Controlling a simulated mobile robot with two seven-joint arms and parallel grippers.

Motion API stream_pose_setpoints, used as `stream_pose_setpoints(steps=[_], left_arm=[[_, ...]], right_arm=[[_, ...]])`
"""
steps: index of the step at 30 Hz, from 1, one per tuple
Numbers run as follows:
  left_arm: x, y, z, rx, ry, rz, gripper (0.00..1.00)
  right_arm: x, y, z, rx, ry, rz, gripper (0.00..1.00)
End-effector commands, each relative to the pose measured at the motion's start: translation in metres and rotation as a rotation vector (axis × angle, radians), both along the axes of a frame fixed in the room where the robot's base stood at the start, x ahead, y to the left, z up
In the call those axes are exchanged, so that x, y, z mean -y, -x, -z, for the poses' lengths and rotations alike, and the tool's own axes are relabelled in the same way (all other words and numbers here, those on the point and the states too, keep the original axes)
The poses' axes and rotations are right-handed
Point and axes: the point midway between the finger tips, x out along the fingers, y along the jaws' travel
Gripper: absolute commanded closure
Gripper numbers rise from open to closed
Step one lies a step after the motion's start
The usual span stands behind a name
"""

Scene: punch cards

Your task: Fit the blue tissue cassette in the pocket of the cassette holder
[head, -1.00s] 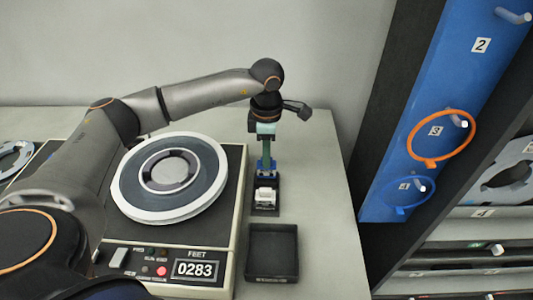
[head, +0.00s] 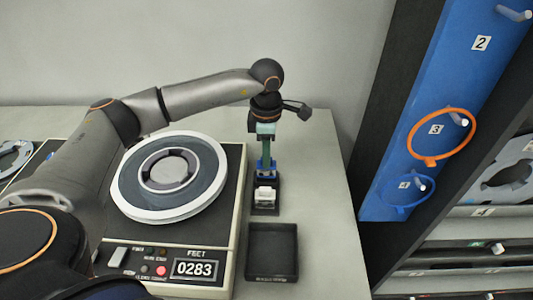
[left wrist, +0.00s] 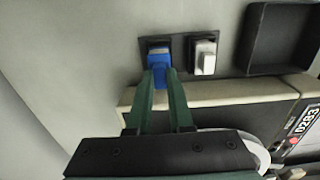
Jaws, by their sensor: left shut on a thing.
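The blue tissue cassette (head: 266,174) is held upright between the green fingers of my left gripper (head: 266,160). In the left wrist view, the blue cassette (left wrist: 158,64) shows at the tips of my left gripper (left wrist: 162,75), which is shut on it. The cassette is at the left dark pocket of the black cassette holder (left wrist: 145,42). The dark rim shows around its far end; I cannot tell how deep it sits. In the head view the holder (head: 259,211) is partly hidden behind the white cassette and the fingers. My right gripper is out of view.
A white cassette (head: 265,195) stands in the holder's other pocket. An empty black tray (head: 272,278) lies nearer to me. A counter machine (head: 195,268) with a round reel (head: 211,198) stands at the left. A blue peg board (head: 450,90) is at the right. Table is clear right of the holder.

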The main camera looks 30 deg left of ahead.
Motion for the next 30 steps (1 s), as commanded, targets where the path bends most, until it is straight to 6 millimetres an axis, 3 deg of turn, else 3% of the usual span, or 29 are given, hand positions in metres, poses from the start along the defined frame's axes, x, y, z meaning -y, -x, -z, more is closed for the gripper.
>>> stream_pose_setpoints(steps=[16,30], left_arm=[[0.000,0.000,0.015,0.000,0.000,0.000,1.00],[0.000,0.000,0.015,0.000,0.000,0.000,1.00]], right_arm=[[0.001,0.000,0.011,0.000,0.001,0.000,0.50],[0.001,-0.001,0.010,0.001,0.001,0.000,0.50]])
